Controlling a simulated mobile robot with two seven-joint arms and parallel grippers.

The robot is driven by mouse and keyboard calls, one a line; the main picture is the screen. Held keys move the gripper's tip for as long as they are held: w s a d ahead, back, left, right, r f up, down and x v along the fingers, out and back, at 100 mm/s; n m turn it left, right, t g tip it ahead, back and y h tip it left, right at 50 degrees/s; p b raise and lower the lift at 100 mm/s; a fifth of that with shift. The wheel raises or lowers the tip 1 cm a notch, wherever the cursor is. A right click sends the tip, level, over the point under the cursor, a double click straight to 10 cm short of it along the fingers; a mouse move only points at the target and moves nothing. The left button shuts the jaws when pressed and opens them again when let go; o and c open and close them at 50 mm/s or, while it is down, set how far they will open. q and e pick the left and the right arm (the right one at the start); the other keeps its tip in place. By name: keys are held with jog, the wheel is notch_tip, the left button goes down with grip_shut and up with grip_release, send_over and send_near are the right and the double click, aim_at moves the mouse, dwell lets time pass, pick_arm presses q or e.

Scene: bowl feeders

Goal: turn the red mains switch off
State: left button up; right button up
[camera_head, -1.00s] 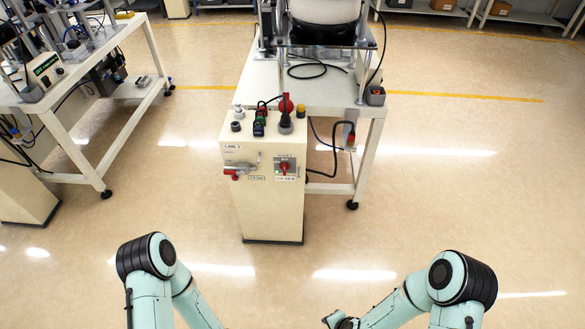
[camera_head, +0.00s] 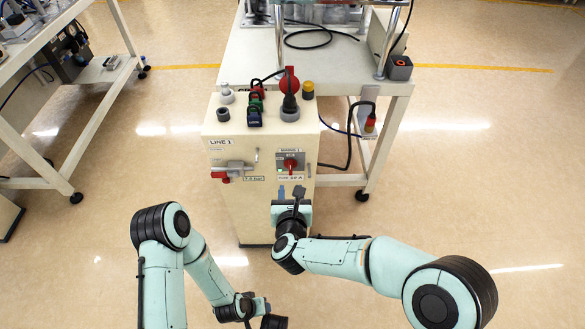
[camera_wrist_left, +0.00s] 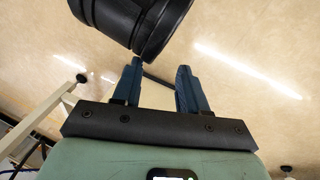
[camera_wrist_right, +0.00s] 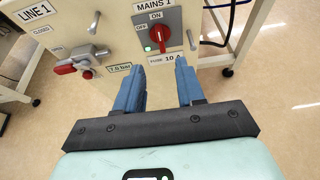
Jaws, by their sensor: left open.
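The red mains switch (camera_head: 290,163) sits on a grey plate on the front of the white cabinet (camera_head: 225,205), under a MAINS 1 label. In the right wrist view the red handle (camera_wrist_right: 160,36) stands upright, toward the ON mark, with OFF to its left. A small green spot shows below it. My right gripper (camera_head: 290,191) is just in front of and below the switch. In the right wrist view its blue fingers (camera_wrist_right: 159,68) are apart and empty, not around the handle. My left gripper (camera_wrist_left: 158,70) is open and empty, low over the floor.
Left of the switch is a valve with a red handle (camera_head: 220,175). A table (camera_head: 340,78) is behind; a cable hangs at the right. Floor in front is clear.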

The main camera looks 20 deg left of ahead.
aim_at(290, 169)
pick_arm(q)
jog(key=shift+w+a+f+t+b, duration=0.15)
jog(key=shift+w+a+f+b, duration=0.2)
jog(key=shift+w, duration=0.2)
jog(key=shift+w+a+f+t+b, duration=0.15)
jog(key=shift+w+a+f+b, duration=0.15)
jog(key=shift+w+f, duration=0.15)
pick_arm(e)
jog(key=x, duration=1.2)
jog(key=shift+w+f, duration=0.1)
jog(key=shift+f, duration=0.05)
pick_arm(q)
jog(key=shift+r, duration=0.1)
pick_arm(e)
grip_shut()
